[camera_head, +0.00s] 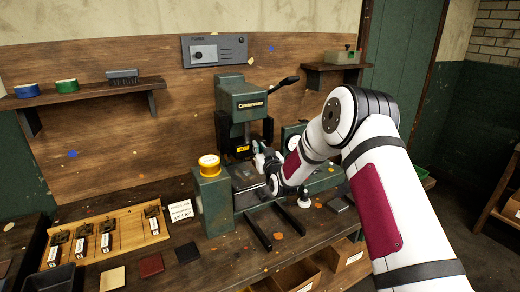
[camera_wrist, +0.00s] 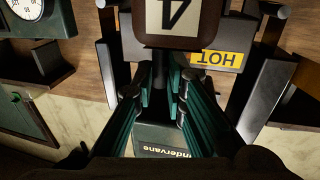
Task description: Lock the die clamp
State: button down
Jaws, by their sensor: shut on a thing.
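The green press (camera_head: 243,100) stands at the back of the bench, with a dark lever (camera_head: 284,82) at its upper right. My gripper (camera_head: 262,163) is low in front of the press. In the wrist view, which is upside down, the fingers of my gripper (camera_wrist: 160,72) are shut on a brown block with a pale label marked 4 (camera_wrist: 175,20), apparently a die. A yellow HOT sign (camera_wrist: 217,59) on the press is close beside it. The press also shows behind the fingers in the wrist view (camera_wrist: 165,140). I cannot make out the clamp; the block's lower contact is hidden.
A wooden rack (camera_head: 122,240) with several labelled dies and a gap lies at the left. Dark rails (camera_head: 258,230) stick out in front. The arm covers the bench's right side.

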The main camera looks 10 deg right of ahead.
jog(key=shift+f, duration=0.1)
jog(key=c, duration=1.6)
grip_release()
jog(key=shift+c, duration=0.2)
jog(key=shift+s, duration=0.15)
jog(key=s+d, duration=0.1)
jog(key=s, duration=1)
jog(key=shift+s+d, duration=0.2)
jog(key=shift+s, duration=0.15)
